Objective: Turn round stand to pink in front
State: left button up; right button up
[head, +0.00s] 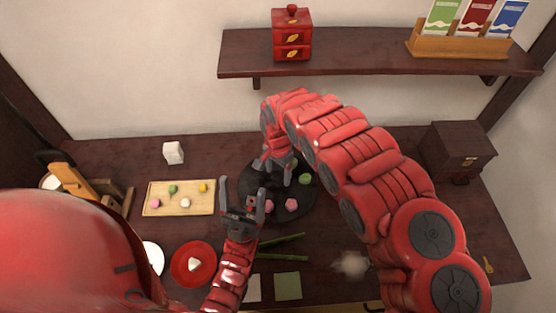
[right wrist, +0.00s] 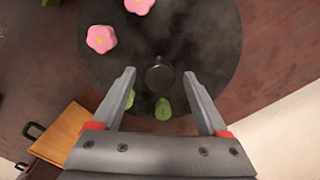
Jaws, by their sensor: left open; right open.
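The round stand (head: 275,213) is a dark disc on the table, partly hidden by both my grippers. It bears pink flower-shaped sweets (head: 292,205) on its front side and a green sweet (head: 305,179) at its right. In the right wrist view, the stand (right wrist: 215,45) has a small dark knob (right wrist: 159,76) at its middle, with pink flowers (right wrist: 101,39) and green leaf-shaped sweets (right wrist: 163,109) around it. My right gripper (right wrist: 160,74) is open over the stand, its fingertips to either side of the knob. My left gripper (head: 243,190) is open near the stand's front-left edge.
A wooden board (head: 180,208) with small coloured sweets lies left of the stand. A red plate (head: 180,268) with a white sweet is in front. Green sticks (head: 282,257) and a green square (head: 288,286) lie nearby. A dark box (head: 456,150) stands at right.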

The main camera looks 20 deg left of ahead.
jog(key=shift+r, duration=0.45)
notch_tip(320, 180, up, 4)
jog(key=shift+w+f, duration=0.1)
jog(key=shift+f, duration=0.1)
notch_tip(320, 180, up, 7)
jog(key=p, duration=0.5)
notch_tip(320, 180, up, 6)
send_over(278, 174)
jog(key=shift+f, duration=0.2)
jog(key=shift+s, duration=0.2)
